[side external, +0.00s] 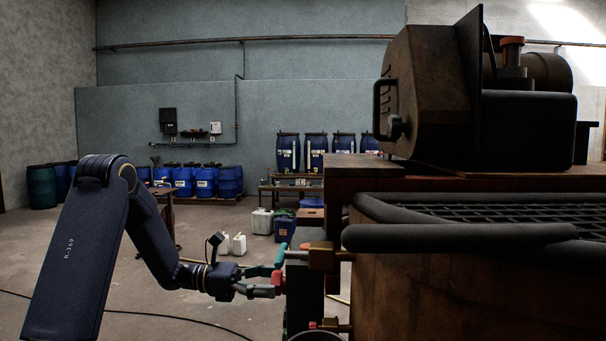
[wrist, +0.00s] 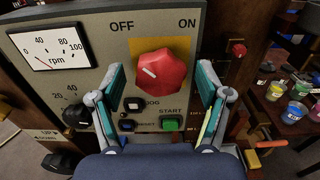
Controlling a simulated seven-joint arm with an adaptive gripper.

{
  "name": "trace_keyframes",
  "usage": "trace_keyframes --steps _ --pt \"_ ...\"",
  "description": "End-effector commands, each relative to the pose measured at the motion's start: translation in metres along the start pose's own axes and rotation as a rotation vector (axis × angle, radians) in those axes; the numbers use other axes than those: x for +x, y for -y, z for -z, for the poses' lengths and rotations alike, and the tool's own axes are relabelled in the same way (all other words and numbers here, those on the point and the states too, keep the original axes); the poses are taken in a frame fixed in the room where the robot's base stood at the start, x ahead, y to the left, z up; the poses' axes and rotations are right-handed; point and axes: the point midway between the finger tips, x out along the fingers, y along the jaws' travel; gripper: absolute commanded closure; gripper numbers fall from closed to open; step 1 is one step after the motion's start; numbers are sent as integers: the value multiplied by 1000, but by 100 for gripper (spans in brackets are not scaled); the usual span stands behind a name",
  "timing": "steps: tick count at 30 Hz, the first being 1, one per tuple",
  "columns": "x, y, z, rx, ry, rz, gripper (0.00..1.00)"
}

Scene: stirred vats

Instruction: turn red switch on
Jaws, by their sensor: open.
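The red switch (wrist: 162,77) is a large faceted knob on a pale control panel (wrist: 80,22). Its white mark points up and left, toward the word OFF; the word ON is at the upper right. My gripper (wrist: 160,82) is open, with one teal-padded finger on each side of the knob. Gaps show between the fingers and the knob in the wrist view. In the side view my gripper (side external: 280,268) is at the panel, which shows nearly edge-on. A red patch shows at the fingers there; I cannot tell contact.
Below the knob are a green START button (wrist: 170,124) and a blue button (wrist: 127,125). A black knob (wrist: 76,115) and an rpm dial (wrist: 48,50) are at the left. A small red valve handle (wrist: 237,48) is at the right. A dark padded rail (side external: 455,237) juts out above.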

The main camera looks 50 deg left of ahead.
Motion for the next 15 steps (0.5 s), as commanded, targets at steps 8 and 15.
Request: trace_keyframes --steps 8,15 --pt "5 0 0 0 0 -1 24" --pt "5 0 0 0 0 -1 40"
